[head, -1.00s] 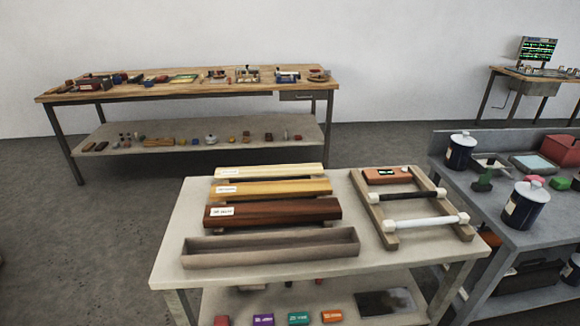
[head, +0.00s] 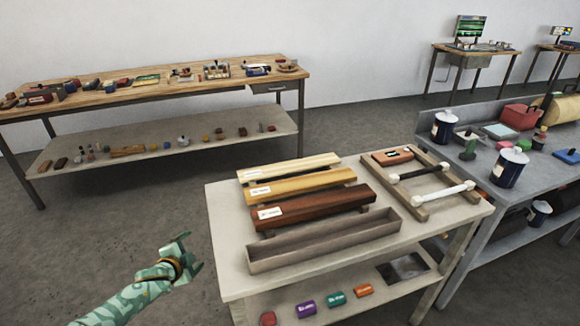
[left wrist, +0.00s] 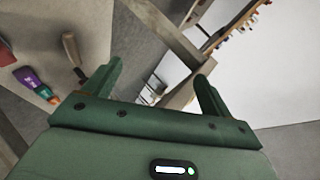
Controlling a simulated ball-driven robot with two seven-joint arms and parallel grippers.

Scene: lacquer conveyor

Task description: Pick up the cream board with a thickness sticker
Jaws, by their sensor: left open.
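The cream board (head: 300,163) with a white sticker (head: 256,174) near its left end lies at the back of three boards on the pale table (head: 225,240). A honey-coloured board (head: 310,183) and a dark brown board (head: 325,204) lie in front of it, each with a white sticker. My left gripper (head: 192,252) is left of the table, apart from the boards. In the left wrist view its two green fingers (left wrist: 155,85) are spread with nothing between them. My right gripper is not in view.
A grey trough (head: 322,243) stands in front of the boards. A wooden rack (head: 428,203) with a dark and a white roller is at the right. Several small coloured packs lie on the lower shelf (head: 380,298). Floor left of the table is clear.

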